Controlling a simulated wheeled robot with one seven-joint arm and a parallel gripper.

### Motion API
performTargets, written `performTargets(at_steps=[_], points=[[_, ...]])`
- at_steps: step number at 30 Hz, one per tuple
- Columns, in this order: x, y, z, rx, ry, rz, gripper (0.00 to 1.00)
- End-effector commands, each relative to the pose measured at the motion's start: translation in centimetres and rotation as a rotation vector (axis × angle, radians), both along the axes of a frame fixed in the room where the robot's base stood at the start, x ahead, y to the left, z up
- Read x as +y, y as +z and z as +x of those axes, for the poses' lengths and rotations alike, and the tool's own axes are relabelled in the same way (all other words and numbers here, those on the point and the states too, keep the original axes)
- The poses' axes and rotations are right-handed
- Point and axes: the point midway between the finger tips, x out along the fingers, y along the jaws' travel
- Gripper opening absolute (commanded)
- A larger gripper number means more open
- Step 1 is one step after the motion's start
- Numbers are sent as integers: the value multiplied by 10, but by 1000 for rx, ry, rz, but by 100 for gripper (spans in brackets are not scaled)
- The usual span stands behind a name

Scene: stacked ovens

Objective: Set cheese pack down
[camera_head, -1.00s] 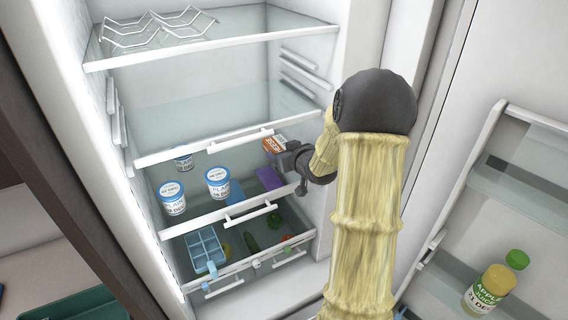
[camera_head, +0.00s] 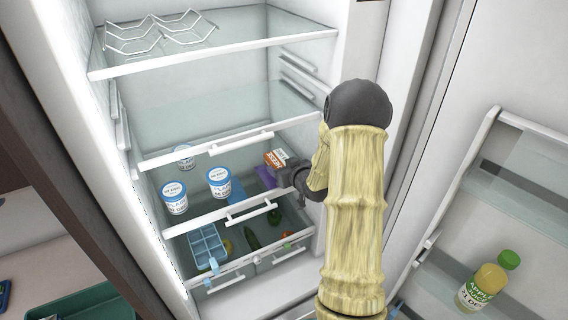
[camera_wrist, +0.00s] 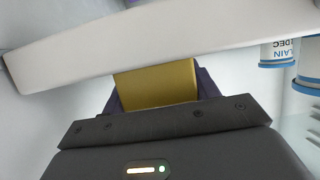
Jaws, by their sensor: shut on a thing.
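The cheese pack (camera_head: 275,159) is a small orange and white pack inside the open fridge, above the right part of the shelf that holds the tubs. My gripper (camera_head: 285,172) reaches in from the right and is shut on it. In the wrist view the pack shows as a yellow-brown face (camera_wrist: 157,84) between my dark fingers. A pale shelf edge (camera_wrist: 150,40) crosses the wrist view in front and hides the pack's far part. I cannot tell whether the pack touches the shelf.
Several white tubs with blue lids (camera_head: 219,182) stand left on the same shelf. A purple item (camera_head: 265,177) lies close to my gripper. A glass shelf (camera_head: 225,146) is just above. A drawer below holds a blue tray (camera_head: 206,246) and vegetables. The open door holds a juice bottle (camera_head: 487,283).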

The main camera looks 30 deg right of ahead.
Motion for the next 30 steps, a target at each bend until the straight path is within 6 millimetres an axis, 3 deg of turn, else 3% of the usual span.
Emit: performTargets(at_steps=[11, 12, 15, 27, 30], points=[[0, -4, 0, -1, 0, 0, 31], [0, -4, 0, 0, 0, 0, 66], [0, -3, 0, 0, 0, 0, 82], [0, 2, 0, 0, 0, 0, 82], [-1, 2, -9, 0, 0, 0, 82]])
